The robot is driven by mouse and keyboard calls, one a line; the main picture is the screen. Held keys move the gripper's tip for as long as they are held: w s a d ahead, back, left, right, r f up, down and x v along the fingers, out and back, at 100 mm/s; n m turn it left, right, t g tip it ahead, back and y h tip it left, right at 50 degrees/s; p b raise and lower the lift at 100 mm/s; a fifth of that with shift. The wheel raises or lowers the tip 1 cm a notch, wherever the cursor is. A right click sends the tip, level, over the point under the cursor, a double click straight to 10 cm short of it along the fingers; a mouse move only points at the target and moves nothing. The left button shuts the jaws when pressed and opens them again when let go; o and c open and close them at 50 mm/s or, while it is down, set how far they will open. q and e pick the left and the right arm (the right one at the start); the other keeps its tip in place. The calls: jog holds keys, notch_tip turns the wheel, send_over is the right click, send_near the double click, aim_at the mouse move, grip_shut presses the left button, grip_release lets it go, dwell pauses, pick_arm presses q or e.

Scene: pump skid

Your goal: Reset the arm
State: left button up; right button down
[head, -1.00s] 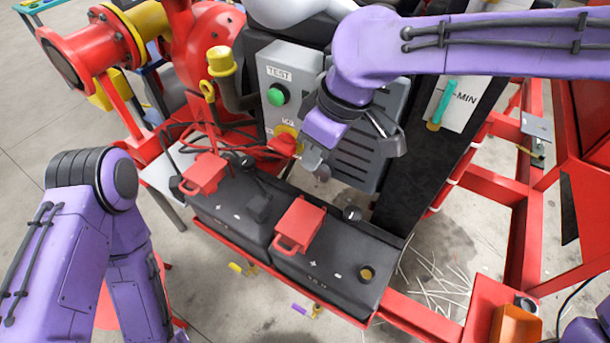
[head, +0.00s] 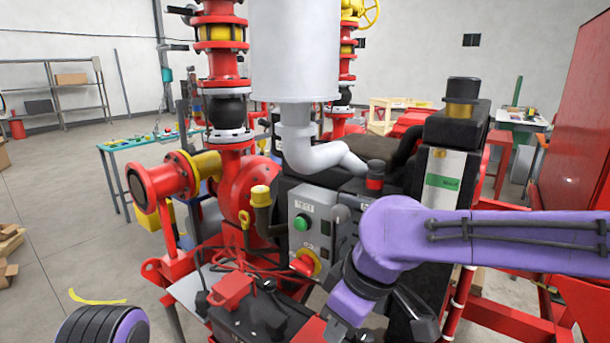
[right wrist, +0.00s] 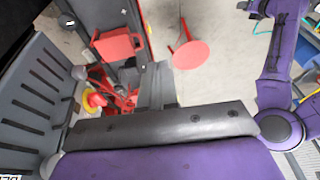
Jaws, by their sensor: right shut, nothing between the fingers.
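My right arm enters from the right in the head view, bent at a purple joint, with its right gripper (head: 334,332) pointing down at the bottom edge, partly cut off. Its shut, empty fingers show in the right wrist view (right wrist: 157,86). It is in front of the grey control panel (head: 312,235), which carries a green TEST button (head: 302,223) and a red rotary switch (head: 303,264) on a yellow plate. I cannot tell its exact gap to the panel. Only a dark joint of my left arm shows at bottom left in the head view; the left gripper is out of view.
A black battery with a red terminal cover (head: 231,291) lies below the panel. Red pipework (head: 160,186) and a large grey cylinder (head: 294,50) stand behind. A red cabinet (head: 578,130) borders the right. Open floor (head: 60,240) is at left.

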jog(key=s+d+f+m+y, duration=0.15)
jog(key=f+m, duration=0.25)
jog(key=f, duration=0.7)
jog(key=s+d+f+m, duration=0.1)
jog(key=s+f+m, duration=0.25)
jog(key=f, duration=0.75)
jog(key=s+d+f+m, duration=0.15)
jog(key=f+m, duration=0.25)
jog(key=f, duration=0.7)
jog(key=s+d+f+m+t+h, duration=0.1)
jog(key=s+d+f+m+h, duration=0.2)
jog(key=s+d, duration=0.4)
jog(key=s+d+f+m+t+h, duration=0.1)
jog(key=s+d+f+m+h, duration=0.2)
jog(key=d, duration=1.1)
jog(key=s+f+h, duration=0.2)
jog(key=s+f, duration=0.1)
jog(key=s, duration=0.1)
jog(key=shift+s+d, duration=0.15)
jog(key=shift+s, duration=0.2)
